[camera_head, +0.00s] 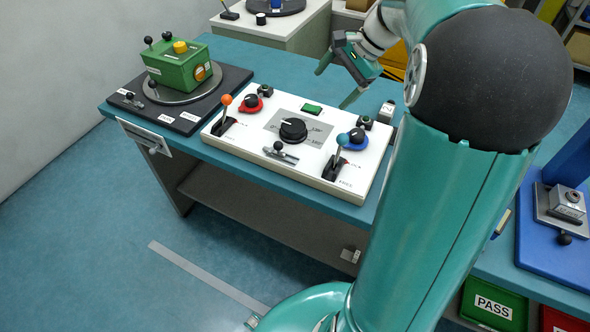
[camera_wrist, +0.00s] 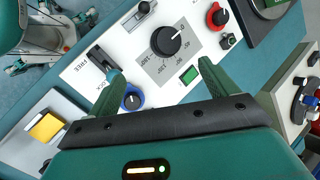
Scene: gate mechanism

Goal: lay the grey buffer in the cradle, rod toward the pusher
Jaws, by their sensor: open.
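My gripper (camera_head: 338,82) is open and empty above the back edge of the white control panel. In the wrist view its two green fingers (camera_wrist: 160,70) are spread over the panel, with nothing between them. I cannot pick out the grey buffer, its cradle or the pusher for certain. A grey block with a dark round top (camera_head: 567,203) sits on a blue stand at the far right of the head view; I cannot tell what it is. A small light grey labelled piece (camera_head: 387,111) stands behind the panel's right corner. My arm hides much of the bench on the right.
The white panel (camera_head: 240,138) carries an orange-knobbed lever (camera_head: 226,101), a blue-knobbed lever (camera_head: 342,140) and a black dial (camera_head: 293,129). A green box (camera_head: 178,70) with knobs stands on a black base to the left. A green PASS bin (camera_head: 492,304) is low right.

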